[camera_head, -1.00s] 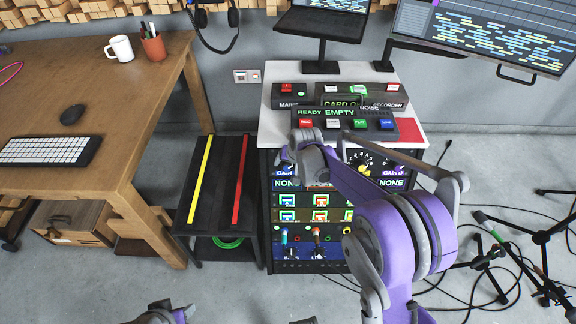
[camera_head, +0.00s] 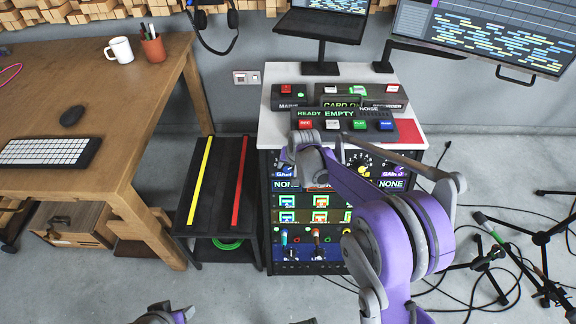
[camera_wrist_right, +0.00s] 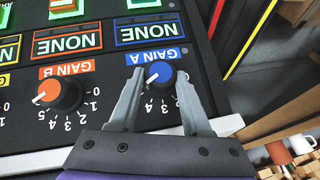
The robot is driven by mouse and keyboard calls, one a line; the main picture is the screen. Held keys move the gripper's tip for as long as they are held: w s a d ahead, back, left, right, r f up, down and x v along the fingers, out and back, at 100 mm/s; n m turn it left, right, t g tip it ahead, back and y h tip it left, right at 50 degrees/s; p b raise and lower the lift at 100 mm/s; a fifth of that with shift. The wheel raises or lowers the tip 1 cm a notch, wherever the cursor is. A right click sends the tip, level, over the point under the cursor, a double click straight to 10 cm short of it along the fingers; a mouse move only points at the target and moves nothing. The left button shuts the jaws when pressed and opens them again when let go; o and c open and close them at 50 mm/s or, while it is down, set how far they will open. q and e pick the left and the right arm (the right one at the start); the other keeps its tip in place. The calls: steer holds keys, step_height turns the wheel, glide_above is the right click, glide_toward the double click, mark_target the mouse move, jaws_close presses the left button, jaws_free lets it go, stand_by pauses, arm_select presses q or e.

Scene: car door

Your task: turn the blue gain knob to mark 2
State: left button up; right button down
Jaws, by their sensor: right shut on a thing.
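The blue gain knob (camera_wrist_right: 160,76) sits on the dark rack panel below the label GAIN A in the right wrist view. Its white pointer line faces lower left in that picture. The fingers of my right gripper (camera_wrist_right: 157,80) are on both sides of the knob and shut on it. They hide part of its dial, so I cannot tell which mark the pointer meets. In the head view my right wrist (camera_head: 312,158) is in front of the rack's left side and hides the knob. My left gripper's fingers are not in view.
An orange knob (camera_wrist_right: 57,95) marked GAIN B is beside the blue one. A yellow knob dial (camera_head: 368,163) is at the rack's right. A console (camera_head: 345,128) stands on top. A black stand (camera_head: 222,185) is left of the rack.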

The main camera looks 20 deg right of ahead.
steer(key=n+h, duration=0.1)
steer(key=n+g+h, duration=0.1)
steer(key=h, duration=0.1)
steer(key=shift+w+a, duration=0.1)
steer(key=shift+a, duration=0.3)
steer(key=n+h, duration=0.2)
steer(key=h, duration=0.1)
steer(key=shift+a+f, duration=0.1)
steer(key=shift+a, duration=0.1)
steer(key=n+h, duration=0.1)
steer(key=n+h+b, duration=0.1)
steer(key=n+h, duration=0.1)
steer(key=shift+a+f, duration=0.25)
steer(key=n+h+b, duration=0.1)
steer(key=h, duration=0.1)
steer(key=n+h+b, duration=0.1)
steer(key=n, duration=0.1)
steer(key=shift+a+f+t+h+b, duration=0.1)
steer(key=shift+f+t+h+b, duration=0.1)
steer(key=shift+t+h+b, duration=0.2)
steer(key=shift+c, duration=1.8)
jaws_free()
